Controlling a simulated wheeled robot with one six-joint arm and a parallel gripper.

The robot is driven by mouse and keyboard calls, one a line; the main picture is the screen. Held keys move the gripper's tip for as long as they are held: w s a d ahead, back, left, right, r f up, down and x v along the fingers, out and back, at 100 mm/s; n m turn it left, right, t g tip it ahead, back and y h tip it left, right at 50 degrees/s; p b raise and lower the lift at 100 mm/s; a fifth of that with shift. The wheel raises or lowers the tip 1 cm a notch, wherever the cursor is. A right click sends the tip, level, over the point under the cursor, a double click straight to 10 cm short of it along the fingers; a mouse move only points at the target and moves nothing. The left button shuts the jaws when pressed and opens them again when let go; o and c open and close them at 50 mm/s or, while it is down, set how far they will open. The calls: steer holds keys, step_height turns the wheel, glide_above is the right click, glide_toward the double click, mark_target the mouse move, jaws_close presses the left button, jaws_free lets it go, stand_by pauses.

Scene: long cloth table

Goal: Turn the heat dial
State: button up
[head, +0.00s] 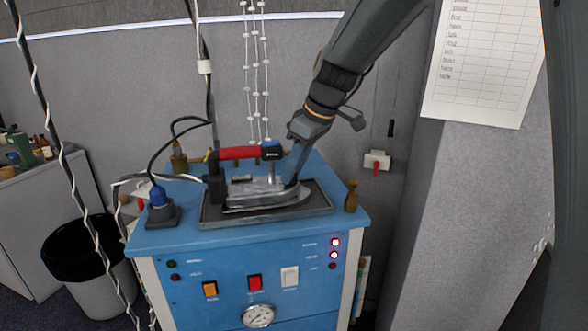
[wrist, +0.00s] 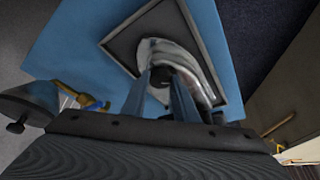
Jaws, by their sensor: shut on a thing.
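A steam iron (head: 265,197) with a metal body and a red handle (head: 240,153) rests on a dark framed tray (head: 320,208) on top of a blue cabinet. My gripper (head: 290,184) reaches down from the upper right to the front part of the iron, beside the handle's dark front end. In the wrist view my gripper (wrist: 162,88) has its two fingers on either side of a small dark round knob, the heat dial (wrist: 160,82), on the iron's metal body (wrist: 188,62). The dial is mostly hidden by the fingers. Its markings cannot be read.
The blue cabinet (head: 250,257) has lit buttons and a gauge (head: 258,316) on its front. Cables hang at the left, near a blue plug fitting (head: 159,204). A brass fitting (head: 351,196) stands at the right edge. A black-lined bin (head: 85,250) stands left.

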steer(key=shift+s+a+r+m+t+h+p, duration=0.1)
steer(key=shift+m+t+h+p, duration=0.1)
steer(key=shift+m, duration=0.5)
steer(key=shift+s+m+t+h+p, duration=0.1)
steer(key=shift+m+t+h+p, duration=0.1)
steer(key=shift+m, duration=0.5)
steer(key=shift+w, duration=0.1)
steer(key=o, duration=1.1)
steer(key=shift+c, duration=0.2)
steer(key=b+v, duration=0.1)
steer(key=v, duration=0.6)
steer(key=shift+r+b, duration=0.3)
steer(key=shift+b, duration=0.1)
